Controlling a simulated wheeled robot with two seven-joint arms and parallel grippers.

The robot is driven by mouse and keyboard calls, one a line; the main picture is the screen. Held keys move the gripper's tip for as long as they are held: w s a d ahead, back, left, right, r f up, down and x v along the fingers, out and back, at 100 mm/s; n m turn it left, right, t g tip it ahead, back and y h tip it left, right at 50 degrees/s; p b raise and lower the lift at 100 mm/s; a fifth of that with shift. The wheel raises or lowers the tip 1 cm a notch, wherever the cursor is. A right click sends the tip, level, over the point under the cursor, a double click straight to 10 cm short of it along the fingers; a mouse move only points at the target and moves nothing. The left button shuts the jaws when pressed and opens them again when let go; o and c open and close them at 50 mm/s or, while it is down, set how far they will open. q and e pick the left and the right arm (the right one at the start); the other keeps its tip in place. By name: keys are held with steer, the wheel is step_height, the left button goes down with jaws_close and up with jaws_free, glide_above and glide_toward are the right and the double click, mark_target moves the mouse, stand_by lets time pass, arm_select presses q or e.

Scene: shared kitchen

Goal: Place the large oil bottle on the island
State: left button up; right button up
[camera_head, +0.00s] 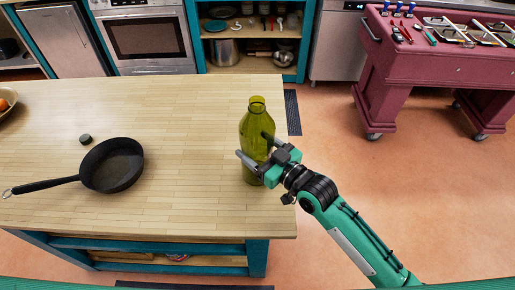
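The large oil bottle (255,125) is olive-green and translucent. It appears upright at the right end of the wooden island top (190,130). My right gripper (254,146) comes in from the lower right, with one finger in front of the bottle's left part and the other at its right side. The fingers are spread around the bottle; I cannot tell whether they press on it. The bottle's lower part is partly hidden by the gripper, and its base looks close to or on the wood. My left gripper is not in view.
A black frying pan (112,166) and a small dark green lid (86,139) lie on the island's left part. A bowl (6,104) shows at the left edge. A maroon cart (430,72) stands back right. The middle of the island top is clear.

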steer(key=shift+f, duration=0.6)
steer(key=shift+f, duration=0.2)
steer(key=o, duration=1)
steer(key=shift+o, duration=0.2)
steer(key=shift+r, duration=0.1)
